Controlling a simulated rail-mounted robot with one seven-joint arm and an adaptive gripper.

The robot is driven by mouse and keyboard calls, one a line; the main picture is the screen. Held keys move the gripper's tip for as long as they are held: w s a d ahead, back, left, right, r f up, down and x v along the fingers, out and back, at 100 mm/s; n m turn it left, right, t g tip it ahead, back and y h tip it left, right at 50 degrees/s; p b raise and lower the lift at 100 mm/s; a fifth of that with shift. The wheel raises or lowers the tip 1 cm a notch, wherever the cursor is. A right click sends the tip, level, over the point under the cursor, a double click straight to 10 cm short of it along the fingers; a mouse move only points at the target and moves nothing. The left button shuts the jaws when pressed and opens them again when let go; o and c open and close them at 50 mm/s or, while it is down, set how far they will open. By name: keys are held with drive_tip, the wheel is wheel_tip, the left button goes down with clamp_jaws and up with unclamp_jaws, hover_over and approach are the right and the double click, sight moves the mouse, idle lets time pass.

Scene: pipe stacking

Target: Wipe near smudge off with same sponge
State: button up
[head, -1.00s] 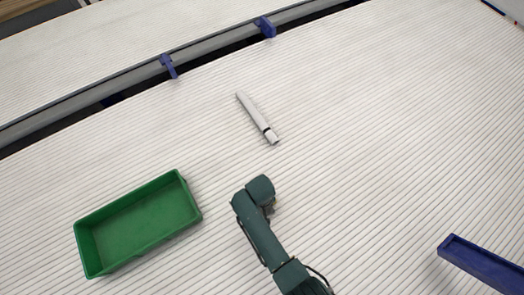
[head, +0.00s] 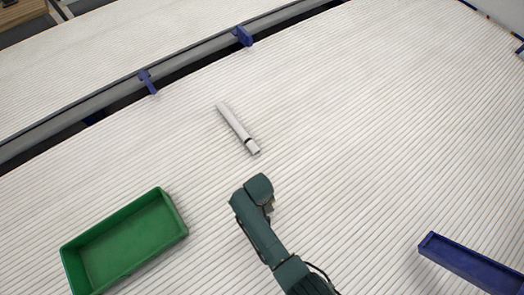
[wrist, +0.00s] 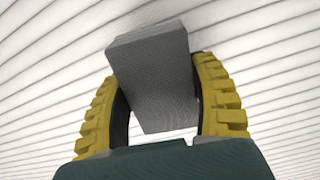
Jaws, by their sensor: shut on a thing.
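My gripper (wrist: 157,68) has yellow ribbed fingers closed on both sides of a grey rectangular block, the sponge (wrist: 152,85). The block sticks out past the fingertips, over the white ribbed surface (wrist: 275,70). A small dark patch shows beside the block's far right corner; I cannot tell whether it is a smudge or shadow. In the head view my gripper is mostly hidden behind my dark green wrist, and the sponge cannot be made out. No clear smudge shows in the head view.
A light grey pipe (head: 236,127) with a dark band lies beyond my arm. A green tray (head: 163,192), empty, is at the lower left. A blue tray (head: 470,262) is at the lower right. A grey rail (head: 110,96) with blue brackets crosses the back. The surface right of the pipe is clear.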

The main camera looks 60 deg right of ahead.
drive_tip(key=shift+r+p, duration=2.3)
drive_tip(key=shift+r, duration=0.3)
